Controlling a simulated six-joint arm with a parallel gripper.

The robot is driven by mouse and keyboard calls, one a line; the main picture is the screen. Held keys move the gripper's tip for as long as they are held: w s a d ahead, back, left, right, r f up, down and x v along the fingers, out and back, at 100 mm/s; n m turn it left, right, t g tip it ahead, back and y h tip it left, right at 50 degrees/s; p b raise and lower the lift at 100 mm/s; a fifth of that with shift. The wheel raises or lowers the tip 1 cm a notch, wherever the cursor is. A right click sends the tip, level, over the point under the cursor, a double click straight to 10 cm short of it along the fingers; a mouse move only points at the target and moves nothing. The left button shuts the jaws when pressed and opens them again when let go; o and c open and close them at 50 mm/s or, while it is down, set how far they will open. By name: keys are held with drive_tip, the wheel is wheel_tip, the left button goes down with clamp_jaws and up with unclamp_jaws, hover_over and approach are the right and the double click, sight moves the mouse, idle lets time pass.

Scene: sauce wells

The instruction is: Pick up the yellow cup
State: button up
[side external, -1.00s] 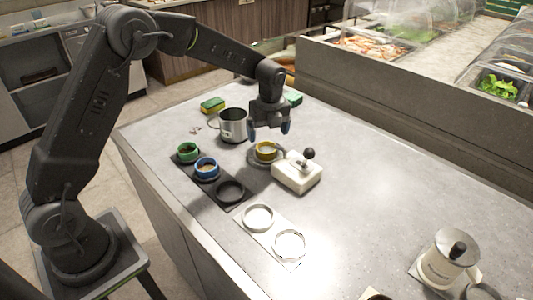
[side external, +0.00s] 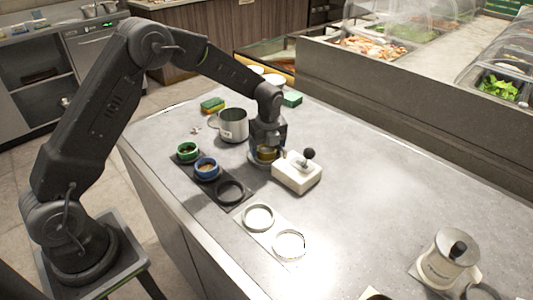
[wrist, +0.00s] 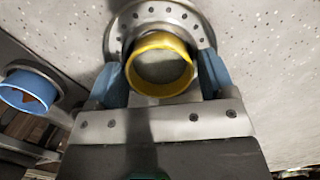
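The yellow cup (wrist: 160,42) stands upright on a round grey metal base with holes round its rim (wrist: 118,40). In the side view the cup (side external: 267,156) is mostly hidden by my gripper (side external: 266,150), which is down over it from above. In the wrist view my gripper (wrist: 163,72) has one blue fingertip on each side of the cup. The fingers are apart, with small gaps to the cup's wall, so the gripper looks open around it. Contact lower down cannot be seen.
A white block with a black knob (side external: 297,174) stands close on the right. A metal pot (side external: 233,124) is behind left. A dark holder (side external: 212,186) carries green (side external: 187,151) and blue (side external: 206,168) cups. A white holder (side external: 270,243) is in front.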

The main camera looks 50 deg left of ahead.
drive_tip(key=c, duration=0.7)
drive_tip(key=shift+c, duration=0.2)
drive_tip(key=shift+r, duration=0.1)
drive_tip(key=shift+r, duration=0.65)
wheel_tip(320, 180, up, 3)
drive_tip(key=shift+f, duration=0.2)
drive_tip(key=s+a+r, duration=0.6)
drive_tip(key=a+r, duration=0.1)
drive_tip(key=a, duration=0.3)
drive_tip(key=shift+s, duration=0.1)
